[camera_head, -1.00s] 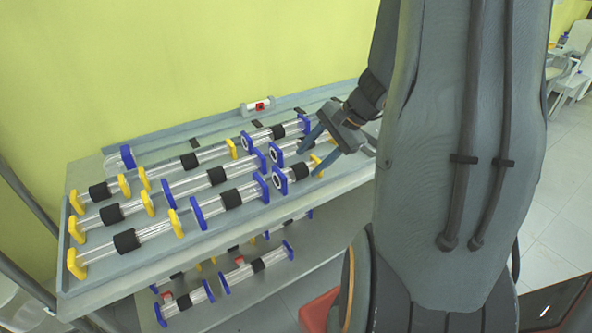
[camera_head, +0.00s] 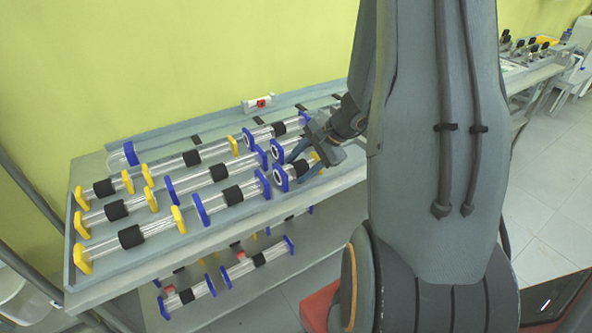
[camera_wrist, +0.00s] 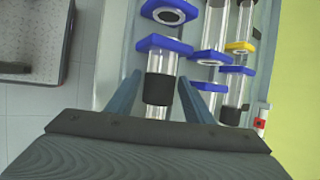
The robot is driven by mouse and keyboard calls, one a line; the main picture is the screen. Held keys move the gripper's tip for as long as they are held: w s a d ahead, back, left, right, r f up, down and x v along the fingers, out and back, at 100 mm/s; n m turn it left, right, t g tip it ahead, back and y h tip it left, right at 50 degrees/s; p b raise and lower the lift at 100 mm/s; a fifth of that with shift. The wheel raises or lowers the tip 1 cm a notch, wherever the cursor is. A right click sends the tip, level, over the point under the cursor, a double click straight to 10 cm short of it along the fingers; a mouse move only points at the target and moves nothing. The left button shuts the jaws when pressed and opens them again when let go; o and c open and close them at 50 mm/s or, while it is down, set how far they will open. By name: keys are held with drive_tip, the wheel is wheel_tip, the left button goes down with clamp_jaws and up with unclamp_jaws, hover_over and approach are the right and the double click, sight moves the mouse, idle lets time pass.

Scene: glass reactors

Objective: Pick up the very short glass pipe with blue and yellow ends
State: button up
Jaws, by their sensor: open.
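A very short glass pipe (camera_head: 280,178) lies at the right end of the front row on the upper shelf, its blue end facing left. A bit of yellow shows at its far end in the head view, partly behind my gripper (camera_head: 295,169). In the wrist view, the pipe's black middle band (camera_wrist: 160,88) lies between the two fingers of my gripper (camera_wrist: 160,79), with the blue end beyond the fingertips. The fingers are open, one on each side of the pipe. I cannot tell whether they touch it. The yellow end is hidden in the wrist view.
Several longer glass pipes (camera_head: 231,194) with blue or yellow ends lie in rows on the grey shelf (camera_head: 110,272). Another short blue-ended pipe (camera_wrist: 223,82) lies close beside my right finger in the wrist view. More pipes (camera_head: 258,262) are on the lower shelf.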

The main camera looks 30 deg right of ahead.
drive_tip(key=c, duration=1)
drive_tip(key=shift+o, duration=0.2)
drive_tip(key=shift+r, duration=0.1)
